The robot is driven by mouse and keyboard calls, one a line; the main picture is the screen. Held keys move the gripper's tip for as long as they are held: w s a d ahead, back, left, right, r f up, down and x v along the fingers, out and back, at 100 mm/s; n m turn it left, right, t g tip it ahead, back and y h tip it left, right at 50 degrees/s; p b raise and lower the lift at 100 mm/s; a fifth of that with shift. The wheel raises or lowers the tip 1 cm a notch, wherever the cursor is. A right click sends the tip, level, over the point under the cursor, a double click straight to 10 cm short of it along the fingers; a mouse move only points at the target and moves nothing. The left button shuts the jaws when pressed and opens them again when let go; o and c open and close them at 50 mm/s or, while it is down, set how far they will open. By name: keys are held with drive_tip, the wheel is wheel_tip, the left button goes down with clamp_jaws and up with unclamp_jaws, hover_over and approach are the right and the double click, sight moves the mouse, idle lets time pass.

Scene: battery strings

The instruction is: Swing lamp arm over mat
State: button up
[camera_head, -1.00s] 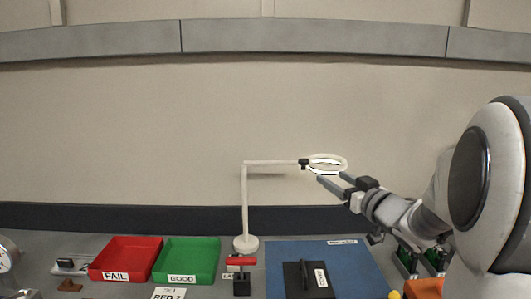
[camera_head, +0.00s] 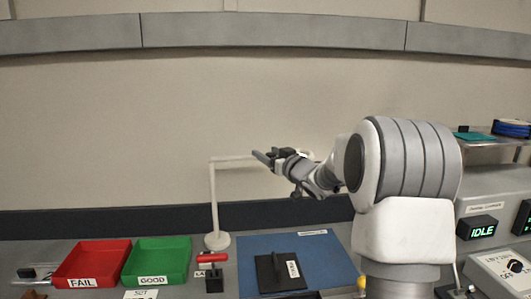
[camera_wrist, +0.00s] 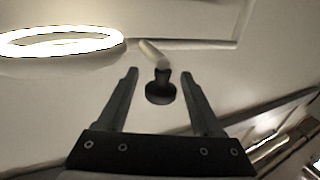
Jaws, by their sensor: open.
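The white lamp has a round base and post (camera_head: 213,205) and a thin horizontal arm (camera_head: 232,159) reaching right. My gripper (camera_head: 262,158) is open at the arm's outer end, high above the blue mat (camera_head: 245,245), and mostly hides the lamp head in the head view. In the wrist view, the black knob (camera_wrist: 160,92) at the arm's end shows between my two open fingers (camera_wrist: 160,80), with gaps on both sides. The lit ring (camera_wrist: 60,40) is at upper left there. I cannot tell whether a finger touches the lamp.
A black plate with a handle (camera_head: 268,277) lies on the mat. A red FAIL tray (camera_head: 92,262) and a green GOOD tray (camera_head: 157,260) stand left. A red-handled black clamp (camera_head: 214,280) sits near the mat's left edge. Equipment with an IDLE display (camera_head: 482,229) is right.

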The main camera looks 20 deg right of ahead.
drive_tip(key=shift+w+a, duration=0.2)
drive_tip(key=shift+w, duration=0.5)
clamp_jaws()
idle(1.0)
